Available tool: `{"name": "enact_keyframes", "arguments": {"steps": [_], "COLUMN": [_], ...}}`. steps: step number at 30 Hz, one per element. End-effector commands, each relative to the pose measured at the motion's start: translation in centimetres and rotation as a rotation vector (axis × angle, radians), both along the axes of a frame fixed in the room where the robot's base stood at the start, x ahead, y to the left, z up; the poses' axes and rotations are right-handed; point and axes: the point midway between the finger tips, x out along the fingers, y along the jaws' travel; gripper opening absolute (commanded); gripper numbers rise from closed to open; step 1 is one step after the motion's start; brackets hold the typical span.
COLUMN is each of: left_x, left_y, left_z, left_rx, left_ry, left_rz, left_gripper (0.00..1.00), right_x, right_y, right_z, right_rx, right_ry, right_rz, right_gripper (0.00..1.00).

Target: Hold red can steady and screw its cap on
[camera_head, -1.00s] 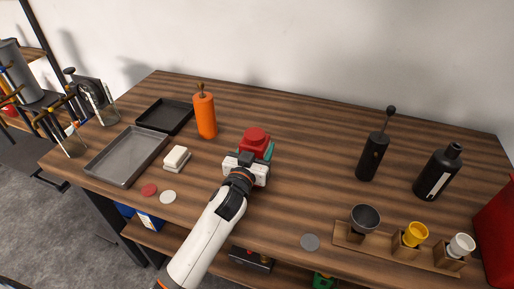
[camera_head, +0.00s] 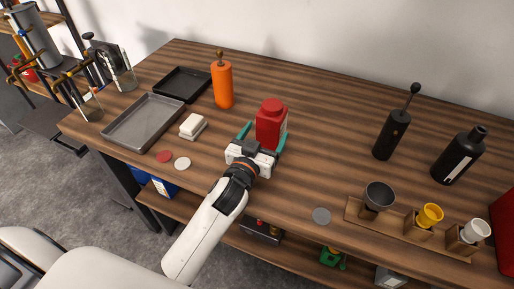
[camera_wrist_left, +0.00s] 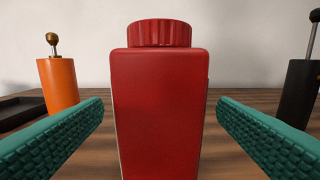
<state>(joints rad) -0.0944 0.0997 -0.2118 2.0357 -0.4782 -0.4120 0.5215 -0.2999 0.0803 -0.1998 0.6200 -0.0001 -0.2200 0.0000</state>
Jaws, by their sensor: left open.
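The red can (camera_head: 270,130) stands upright on the wooden table. A ribbed red cap (camera_wrist_left: 159,33) sits on top of the can; I cannot tell how tightly. My left gripper (camera_head: 264,135) is open at the near side of the can. In the left wrist view the can (camera_wrist_left: 160,115) stands between the two teal fingers, with a gap on each side. The can's lower part is out of that view. My right gripper is not in view.
An orange grinder (camera_head: 222,86) stands behind left, a black grinder (camera_head: 391,136) and a black bottle (camera_head: 459,157) to the right. Trays (camera_head: 144,122) and a white block (camera_head: 193,126) lie left. A cup rack (camera_head: 398,229) sits at the front right. Table behind the can is clear.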

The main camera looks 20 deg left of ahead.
Motion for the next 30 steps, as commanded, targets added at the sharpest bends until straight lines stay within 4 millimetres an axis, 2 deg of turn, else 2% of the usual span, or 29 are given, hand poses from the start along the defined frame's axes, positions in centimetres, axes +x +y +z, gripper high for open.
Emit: {"name": "enact_keyframes", "arguments": {"steps": [3,9,14,30], "left_x": [-2.5,-4.9,-5.5,-5.4], "left_y": [0.1,0.2,0.2,0.2], "left_z": [-0.2,-0.1,0.0,0.0], "left_rx": [-0.002,-0.001,0.0,0.0], "left_ry": [0.001,0.0,0.0,0.0], "left_rz": [0.0,0.001,0.001,0.001], "left_gripper": [0.82,0.82,0.82,0.82], "right_x": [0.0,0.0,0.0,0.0], "right_y": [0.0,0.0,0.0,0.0], "right_z": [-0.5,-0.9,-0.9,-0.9], "right_rx": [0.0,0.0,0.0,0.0], "right_ry": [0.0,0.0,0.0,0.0], "right_rz": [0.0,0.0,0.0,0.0], "right_gripper": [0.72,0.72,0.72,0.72]}}
